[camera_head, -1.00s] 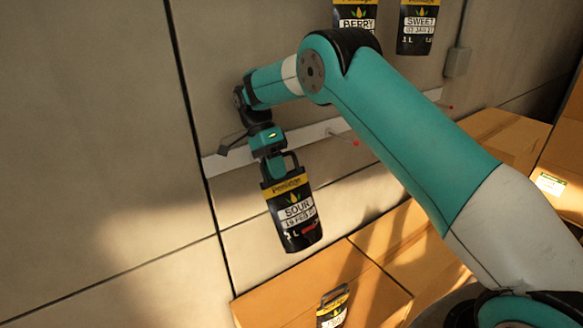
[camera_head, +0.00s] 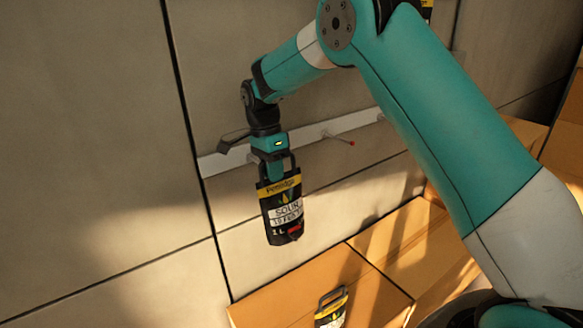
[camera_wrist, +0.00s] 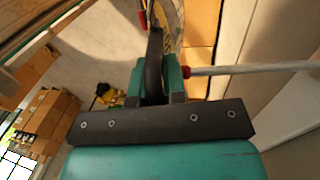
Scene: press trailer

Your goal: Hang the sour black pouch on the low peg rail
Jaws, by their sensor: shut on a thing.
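The sour black pouch (camera_head: 283,212) has a yellow band, a white label and a black loop handle. My gripper (camera_head: 275,168) is shut on the handle, and the pouch hangs below it, slightly tilted, in front of the wall. The low peg rail (camera_head: 357,119) is a white strip behind the gripper. One red-tipped peg (camera_head: 340,139) sticks out to the right of the pouch. In the wrist view the handle (camera_wrist: 154,65) stands between the fingers, and a red-tipped peg (camera_wrist: 245,69) ends right beside them. I cannot tell whether the peg is inside the loop.
Cardboard boxes (camera_head: 385,245) stand below and to the right. Another black pouch (camera_head: 331,308) is at the lower box. A pouch higher on the wall (camera_head: 427,10) is mostly hidden by my arm. The wall left of the pouch is clear.

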